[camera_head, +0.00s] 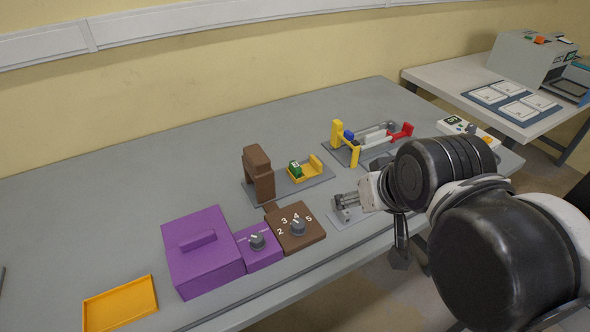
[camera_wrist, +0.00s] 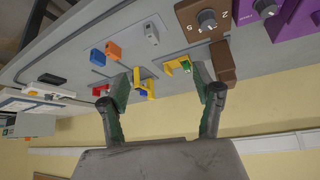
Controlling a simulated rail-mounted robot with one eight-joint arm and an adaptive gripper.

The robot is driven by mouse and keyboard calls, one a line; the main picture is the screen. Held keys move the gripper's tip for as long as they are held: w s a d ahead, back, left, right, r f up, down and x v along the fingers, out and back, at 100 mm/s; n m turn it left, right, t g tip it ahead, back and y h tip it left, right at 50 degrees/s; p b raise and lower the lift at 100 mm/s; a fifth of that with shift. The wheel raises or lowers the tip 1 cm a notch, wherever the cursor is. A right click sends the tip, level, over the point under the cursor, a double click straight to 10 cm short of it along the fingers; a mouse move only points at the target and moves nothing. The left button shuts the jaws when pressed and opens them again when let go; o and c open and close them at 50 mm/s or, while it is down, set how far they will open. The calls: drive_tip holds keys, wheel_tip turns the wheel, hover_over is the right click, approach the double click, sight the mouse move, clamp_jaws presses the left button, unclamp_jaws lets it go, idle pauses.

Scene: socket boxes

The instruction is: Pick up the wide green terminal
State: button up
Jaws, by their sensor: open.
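A small green terminal (camera_head: 295,167) with a light mark on its top sits at the left end of a yellow holder (camera_head: 313,166) on a grey plate, right of a brown upright block (camera_head: 259,172). The green terminal (camera_wrist: 187,71) also shows in the wrist view, beside the yellow holder (camera_wrist: 172,68) and close to my right finger. My gripper (camera_wrist: 158,74) is open, with nothing between its fingers, and apart from the terminal. In the head view my arm hides part of the gripper.
A purple box (camera_head: 205,258) and a brown dial box (camera_head: 295,235) stand in front on the left. A yellow-and-red frame (camera_head: 355,155) is behind. Orange (camera_wrist: 113,51) and blue (camera_wrist: 97,57) blocks and a grey block (camera_wrist: 151,35) stand nearby. The table's back left is clear.

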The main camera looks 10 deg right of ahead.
drive_tip(key=shift+c, duration=0.7)
